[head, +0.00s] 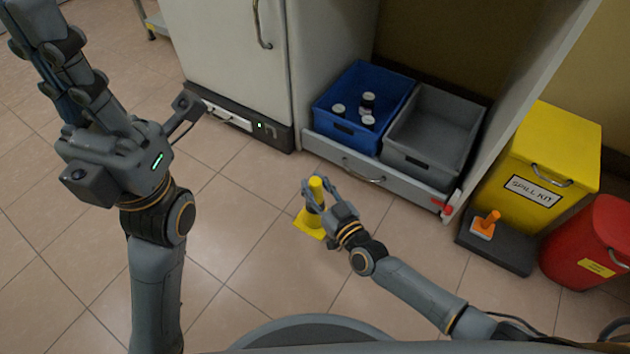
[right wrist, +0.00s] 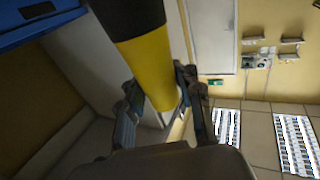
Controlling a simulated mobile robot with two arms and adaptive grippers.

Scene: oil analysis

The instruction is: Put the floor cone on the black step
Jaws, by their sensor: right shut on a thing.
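The floor cone (head: 308,221) is yellow with a black band and a square yellow base. It stands about upright in front of the low drawer; I cannot tell whether its base touches the floor. My right gripper (head: 315,190) is shut on its upper part. The right wrist view shows the cone (right wrist: 148,62) between the two fingers (right wrist: 160,105), its base out of frame. The black step (head: 497,250) lies on the floor at the right, in front of the yellow spill kit bin. My left gripper (head: 52,48) is raised at the upper left, its fingers overlapping.
An orange object with a white base (head: 485,226) occupies the step's left part; its right part is bare. A red bin (head: 590,240) stands right of the step. A blue crate (head: 338,90) with dark bottles and a grey crate (head: 405,160) sit above the drawer.

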